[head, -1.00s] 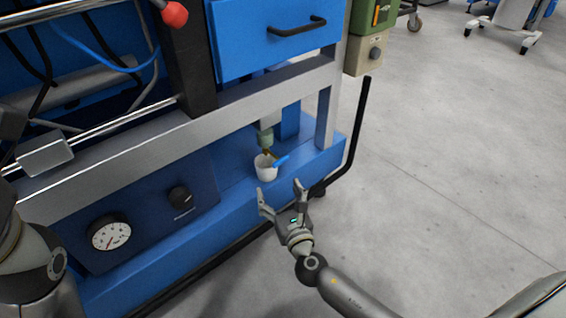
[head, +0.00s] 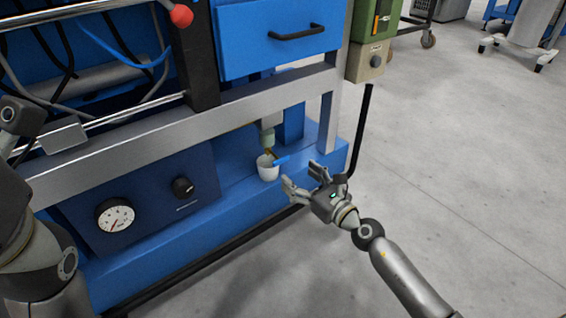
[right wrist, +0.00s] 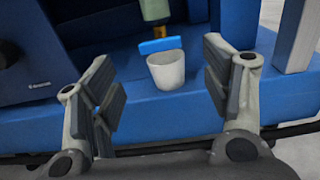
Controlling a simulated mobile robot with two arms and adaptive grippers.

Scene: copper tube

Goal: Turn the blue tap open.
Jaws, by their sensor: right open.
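The blue tap handle (head: 281,160) sits at the outlet under the grey-green filter body (head: 267,134), just above a white cup (head: 268,171). In the right wrist view the blue handle (right wrist: 160,46) shows as a flat bar behind the cup's rim, with the cup (right wrist: 166,71) standing on the blue ledge. My right gripper (head: 302,180) is open and empty, in front of and to the right of the cup, apart from it and the handle. In the wrist view its fingers (right wrist: 165,92) frame the cup from either side. My left arm shows at the left edge; its gripper is not clearly seen.
A grey frame rail (head: 190,125) runs above the ledge, with a grey post (head: 327,115) right of the tap. A dial gauge (head: 115,215) and black knob (head: 183,187) are on the panel at left. Open floor lies to the right.

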